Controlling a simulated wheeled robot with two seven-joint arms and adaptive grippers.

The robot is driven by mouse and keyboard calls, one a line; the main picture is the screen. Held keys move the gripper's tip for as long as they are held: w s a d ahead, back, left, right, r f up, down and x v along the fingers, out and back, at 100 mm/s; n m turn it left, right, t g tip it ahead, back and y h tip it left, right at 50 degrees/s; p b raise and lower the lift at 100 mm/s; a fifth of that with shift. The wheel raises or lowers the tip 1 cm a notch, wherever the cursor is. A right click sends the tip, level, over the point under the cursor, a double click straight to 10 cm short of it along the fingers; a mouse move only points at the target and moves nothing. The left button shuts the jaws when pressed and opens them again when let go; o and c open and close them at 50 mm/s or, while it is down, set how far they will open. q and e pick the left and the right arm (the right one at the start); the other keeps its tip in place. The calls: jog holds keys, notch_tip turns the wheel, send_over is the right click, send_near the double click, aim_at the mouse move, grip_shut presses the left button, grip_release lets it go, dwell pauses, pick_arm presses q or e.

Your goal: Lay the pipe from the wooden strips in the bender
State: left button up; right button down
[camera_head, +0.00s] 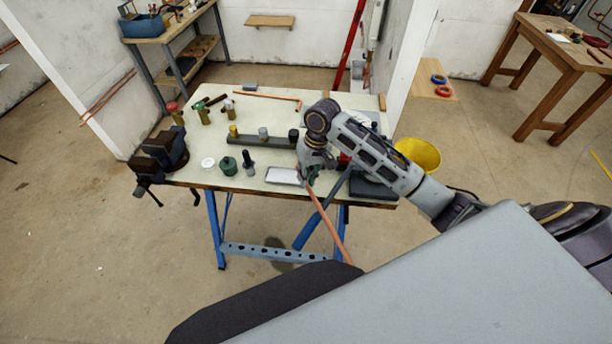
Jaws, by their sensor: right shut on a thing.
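My right gripper (308,176) is shut on a copper pipe (327,220) near the front edge of the workbench. The pipe slants down and toward me, past the bench edge, its near end close to my body's edge. A dark grey tool (372,188), which looks like the bender, lies at the bench's front right corner, just right of the gripper. My arm partly covers it, so I cannot tell whether the pipe touches it. A small wooden piece (382,102) shows at the bench's right edge; I cannot tell if it is one of the strips. My left gripper is not in view.
The pale bench top (215,145) carries a vise (160,152), a grey rail (262,141), a white tray (284,176), small pots and a bent copper pipe (268,97). A yellow bucket (418,155) stands to the right. Floor left of the bench is clear.

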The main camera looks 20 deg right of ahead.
jog(key=shift+d+b+x, duration=0.75)
jog(key=shift+b+x, duration=2.5)
jog(key=shift+x, duration=0.25)
jog(key=p+v, duration=0.2)
jog(key=a+p+v, duration=0.1)
jog(key=p+v, duration=0.4)
jog(key=p, duration=0.1)
jog(key=shift+w+a+r, duration=0.1)
jog(key=shift+a+r, duration=0.2)
jog(key=shift+r, duration=0.1)
jog(key=shift+w+a, duration=0.1)
jog(key=shift+a, duration=0.1)
jog(key=shift+d+f, duration=0.15)
jog(key=shift+d, duration=0.15)
